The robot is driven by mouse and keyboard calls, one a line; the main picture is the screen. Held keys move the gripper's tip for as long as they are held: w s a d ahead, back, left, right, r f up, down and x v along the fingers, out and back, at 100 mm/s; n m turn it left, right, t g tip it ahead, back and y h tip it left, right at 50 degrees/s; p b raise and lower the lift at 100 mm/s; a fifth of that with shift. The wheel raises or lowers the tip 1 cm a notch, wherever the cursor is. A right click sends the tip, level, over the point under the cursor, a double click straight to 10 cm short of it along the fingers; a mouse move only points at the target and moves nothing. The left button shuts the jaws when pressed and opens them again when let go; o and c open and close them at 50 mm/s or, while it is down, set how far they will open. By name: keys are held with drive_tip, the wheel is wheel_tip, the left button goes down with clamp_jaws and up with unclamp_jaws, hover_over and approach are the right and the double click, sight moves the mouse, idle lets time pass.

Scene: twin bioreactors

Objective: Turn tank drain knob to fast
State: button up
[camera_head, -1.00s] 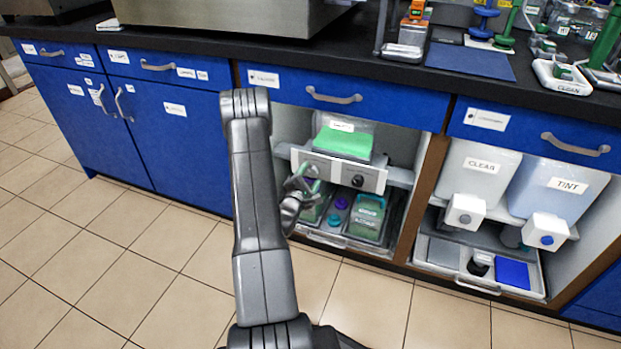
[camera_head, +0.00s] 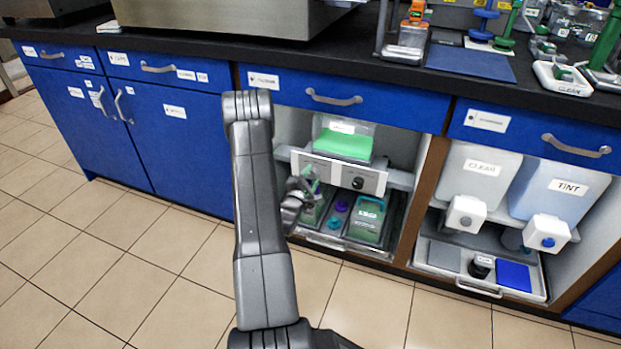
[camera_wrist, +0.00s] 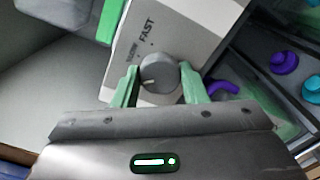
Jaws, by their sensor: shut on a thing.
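The drain knob (camera_wrist: 159,72) is a round grey dial on a pale panel (camera_wrist: 183,30) in the wrist view. FAST and a second, blurred word that seems to be SLOW are printed above and left of it. A white mark shows on the knob's lower left side as pictured, away from the word FAST. My gripper (camera_wrist: 160,80) has green fingers, one on each side of the knob, and is shut on it. In the head view my gripper (camera_head: 308,178) is at the left part of the white panel (camera_head: 372,180) below the tank with green contents (camera_head: 343,145); the gripped knob is hidden there.
A black knob (camera_head: 358,183) is on the panel's right part. Below is a tray with a green container (camera_head: 367,220) and blue and purple pieces. Shelf walls and a blue drawer (camera_head: 340,95) enclose the space. CLEAR (camera_head: 478,175) and TINT (camera_head: 560,185) tanks stand right.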

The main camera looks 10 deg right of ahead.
drive_tip(key=m+b, duration=0.2)
drive_tip(key=m, duration=0.2)
drive_tip(key=shift+f, duration=0.15)
drive_tip(key=m+b, duration=0.1)
drive_tip(key=m, duration=0.7)
drive_tip(key=shift+m, duration=0.3)
drive_tip(key=m, duration=0.4)
drive_tip(key=shift+m, duration=0.3)
drive_tip(key=o, duration=1)
